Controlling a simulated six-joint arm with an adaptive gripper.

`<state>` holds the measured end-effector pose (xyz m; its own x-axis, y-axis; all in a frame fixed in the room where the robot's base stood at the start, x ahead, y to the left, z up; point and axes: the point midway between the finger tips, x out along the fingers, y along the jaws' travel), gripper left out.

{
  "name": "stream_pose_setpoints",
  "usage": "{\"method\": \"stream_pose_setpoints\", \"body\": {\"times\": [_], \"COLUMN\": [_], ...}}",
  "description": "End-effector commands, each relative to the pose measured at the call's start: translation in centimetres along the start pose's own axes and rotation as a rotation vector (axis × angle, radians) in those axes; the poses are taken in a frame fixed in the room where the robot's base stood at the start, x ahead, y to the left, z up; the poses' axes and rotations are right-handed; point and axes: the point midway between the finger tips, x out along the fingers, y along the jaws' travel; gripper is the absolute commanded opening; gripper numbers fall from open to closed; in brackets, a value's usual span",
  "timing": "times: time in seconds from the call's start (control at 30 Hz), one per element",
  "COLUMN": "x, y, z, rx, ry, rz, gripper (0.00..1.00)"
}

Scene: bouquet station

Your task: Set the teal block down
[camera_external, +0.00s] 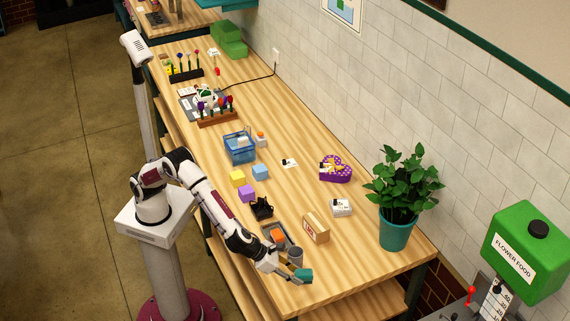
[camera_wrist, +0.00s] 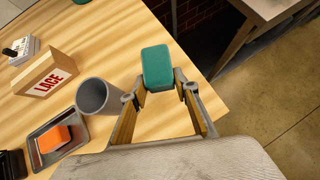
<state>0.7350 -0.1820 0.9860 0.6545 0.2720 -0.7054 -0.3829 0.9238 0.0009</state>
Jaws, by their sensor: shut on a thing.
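The teal block (camera_wrist: 157,67) is between the fingertips of my gripper (camera_wrist: 160,90) in the wrist view. In the external view the teal block (camera_external: 303,275) shows at the end of my gripper (camera_external: 290,275), near the front right corner of the wooden table. My gripper is shut on the block. In the wrist view the block lies close to the table's edge, with the floor beyond it. I cannot tell whether its underside touches the table.
A grey cup (camera_wrist: 92,96), a grey tray (camera_wrist: 38,156) with an orange block (camera_wrist: 54,138), and a LACE box (camera_wrist: 44,73) stand left of my gripper in the wrist view. A potted plant (camera_external: 394,229) stands at the right. Bare wood (camera_external: 350,270) lies between the plant and my gripper.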

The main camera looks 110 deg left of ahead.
Motion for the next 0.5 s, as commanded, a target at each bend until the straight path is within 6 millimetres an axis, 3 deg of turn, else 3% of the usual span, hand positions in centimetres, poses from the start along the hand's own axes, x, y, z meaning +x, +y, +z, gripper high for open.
{"method": "stream_pose_setpoints", "body": {"times": [0.3,0.5], "x": [2.5,3.3], "y": [0.0,0.0], "z": [-2.6,-3.3], "rx": [0.002,0.0], "ry": [0.003,0.002], "rz": [0.001,0.0], "gripper": [0.09,0.09]}}
